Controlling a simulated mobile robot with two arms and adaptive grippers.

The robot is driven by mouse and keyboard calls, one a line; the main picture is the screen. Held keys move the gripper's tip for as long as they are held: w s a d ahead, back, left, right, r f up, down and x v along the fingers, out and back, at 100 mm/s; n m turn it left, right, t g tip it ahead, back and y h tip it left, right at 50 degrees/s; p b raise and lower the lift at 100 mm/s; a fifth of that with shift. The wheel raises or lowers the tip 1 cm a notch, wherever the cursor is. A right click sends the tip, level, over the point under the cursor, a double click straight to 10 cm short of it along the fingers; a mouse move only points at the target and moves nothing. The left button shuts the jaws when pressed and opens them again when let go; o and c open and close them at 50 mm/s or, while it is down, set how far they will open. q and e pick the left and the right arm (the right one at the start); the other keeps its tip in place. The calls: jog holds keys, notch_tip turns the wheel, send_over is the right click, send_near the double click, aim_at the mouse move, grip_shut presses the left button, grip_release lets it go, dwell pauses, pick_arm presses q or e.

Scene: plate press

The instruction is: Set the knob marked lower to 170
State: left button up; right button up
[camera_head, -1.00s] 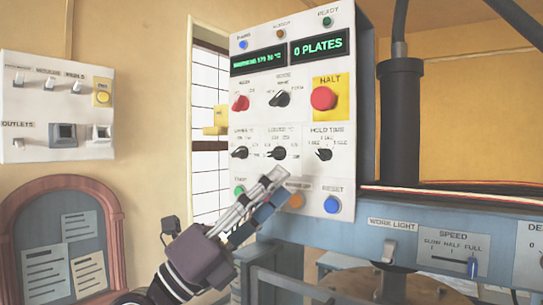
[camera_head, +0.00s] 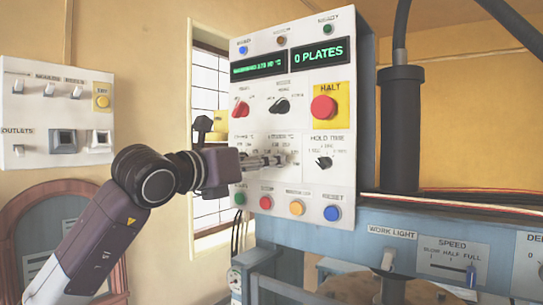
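The white control panel (camera_head: 307,190) stands in the middle, with its two temperature dials in the left half of the third row. The label of the right one of the two seems to read lower, but the print is small. My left gripper (camera_head: 282,159) reaches in from the left and points at this dial, its fingers in front of the panel. The green display (camera_head: 259,67) has blurred text. My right gripper is not in view.
The hold time knob (camera_head: 324,161) is right of the fingers. A red knob (camera_head: 240,108) and a black knob (camera_head: 279,105) sit above, beside the red halt button (camera_head: 324,108). Below are the red (camera_head: 265,202), orange (camera_head: 296,208) and blue (camera_head: 332,213) buttons.

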pick_arm(q)
jog(key=p+x, duration=0.1)
jog(key=x, duration=0.2)
jog(key=shift+c, duration=0.4)
grip_shut()
